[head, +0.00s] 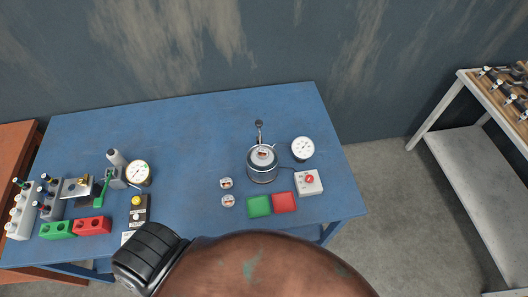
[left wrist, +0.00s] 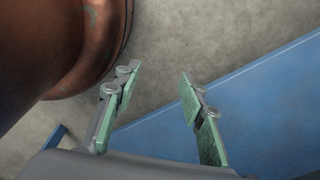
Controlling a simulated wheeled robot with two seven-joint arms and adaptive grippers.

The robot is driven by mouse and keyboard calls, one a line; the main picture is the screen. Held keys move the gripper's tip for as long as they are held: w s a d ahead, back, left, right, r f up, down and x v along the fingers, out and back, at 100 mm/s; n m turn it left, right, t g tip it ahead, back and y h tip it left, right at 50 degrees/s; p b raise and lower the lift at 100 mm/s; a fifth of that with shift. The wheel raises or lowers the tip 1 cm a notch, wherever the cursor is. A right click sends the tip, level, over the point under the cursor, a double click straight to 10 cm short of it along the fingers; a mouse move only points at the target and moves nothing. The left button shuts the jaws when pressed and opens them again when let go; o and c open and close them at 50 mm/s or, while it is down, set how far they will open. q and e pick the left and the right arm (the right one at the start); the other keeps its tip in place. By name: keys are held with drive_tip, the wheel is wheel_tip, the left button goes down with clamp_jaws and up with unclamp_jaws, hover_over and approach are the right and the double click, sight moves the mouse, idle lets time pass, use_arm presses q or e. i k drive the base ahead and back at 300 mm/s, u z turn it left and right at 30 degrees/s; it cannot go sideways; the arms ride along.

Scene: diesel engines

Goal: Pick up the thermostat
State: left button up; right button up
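Two small round metallic parts, which look like thermostats, lie on the blue table in the head view: one thermostat (head: 226,183) and, just in front of it, another (head: 228,201). A metal pot (head: 262,165) stands to their right, with a small part visible at its top that is too small to identify. My left gripper (left wrist: 160,76) shows in the left wrist view with its two green-padded fingers apart and nothing between them. It is over the floor beside the blue table edge, away from the thermostats. My right gripper is in neither view.
The blue table (head: 200,125) has free room at its back and middle. Near the pot are a white dial gauge (head: 303,149), a control box (head: 309,182), a green tray (head: 259,206) and a red tray (head: 284,202). Several tools and fixtures crowd the left. A shelf (head: 470,150) stands right.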

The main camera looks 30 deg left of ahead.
sight(262, 153)
drive_tip(key=u, duration=1.55)
